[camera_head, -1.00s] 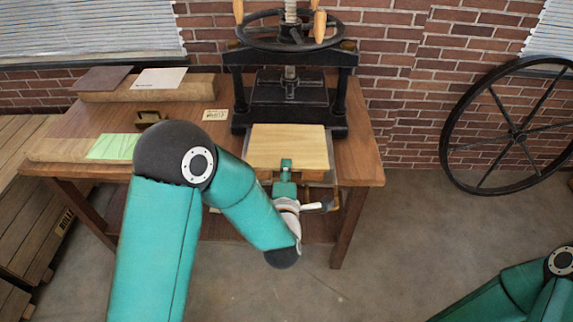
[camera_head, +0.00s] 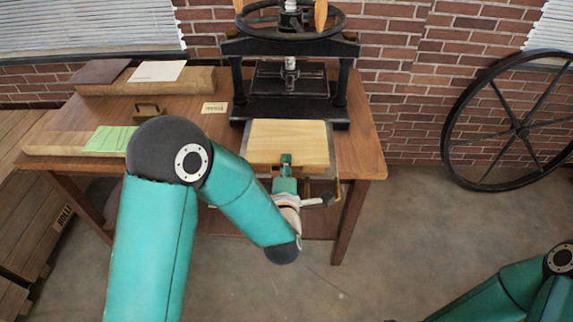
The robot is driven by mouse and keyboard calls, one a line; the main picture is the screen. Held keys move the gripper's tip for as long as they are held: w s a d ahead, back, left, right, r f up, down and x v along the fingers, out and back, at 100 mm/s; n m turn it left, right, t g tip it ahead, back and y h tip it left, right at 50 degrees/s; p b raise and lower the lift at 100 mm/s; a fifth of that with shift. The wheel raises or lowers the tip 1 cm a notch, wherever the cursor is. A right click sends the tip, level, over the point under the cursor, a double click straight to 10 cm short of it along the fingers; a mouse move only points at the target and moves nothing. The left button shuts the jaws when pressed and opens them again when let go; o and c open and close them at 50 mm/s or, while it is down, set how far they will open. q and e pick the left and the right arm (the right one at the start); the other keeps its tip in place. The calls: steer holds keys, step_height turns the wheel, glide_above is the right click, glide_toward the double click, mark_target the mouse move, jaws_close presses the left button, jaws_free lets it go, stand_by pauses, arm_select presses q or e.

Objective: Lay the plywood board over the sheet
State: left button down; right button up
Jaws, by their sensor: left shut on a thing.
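The plywood board (camera_head: 289,142) is a pale wooden rectangle in front of the black hand press (camera_head: 290,106). It lies over a grey tray-like bed (camera_head: 335,168), whose edge shows at its right side. My left gripper (camera_head: 286,162) is shut on the near edge of the board. A sheet under the board is not visible. A green sheet (camera_head: 108,139) lies at the left of the table, and a white sheet (camera_head: 156,71) lies at the back left. I cannot tell whether the board touches what is under it.
The wooden table (camera_head: 190,110) also holds a brass-coloured handled block (camera_head: 148,111), a small label card (camera_head: 214,108) and a brown board (camera_head: 98,72) at the back left. A large black wheel (camera_head: 516,125) leans on the brick wall.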

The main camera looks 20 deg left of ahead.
arm_select(q)
steer(key=shift+b, duration=0.6)
stand_by(0.8)
steer(key=c, duration=1.2)
jaws_free()
steer(key=shift+o, duration=1.2)
steer(key=shift+f+b, duration=0.2)
steer(key=shift+b, duration=0.5)
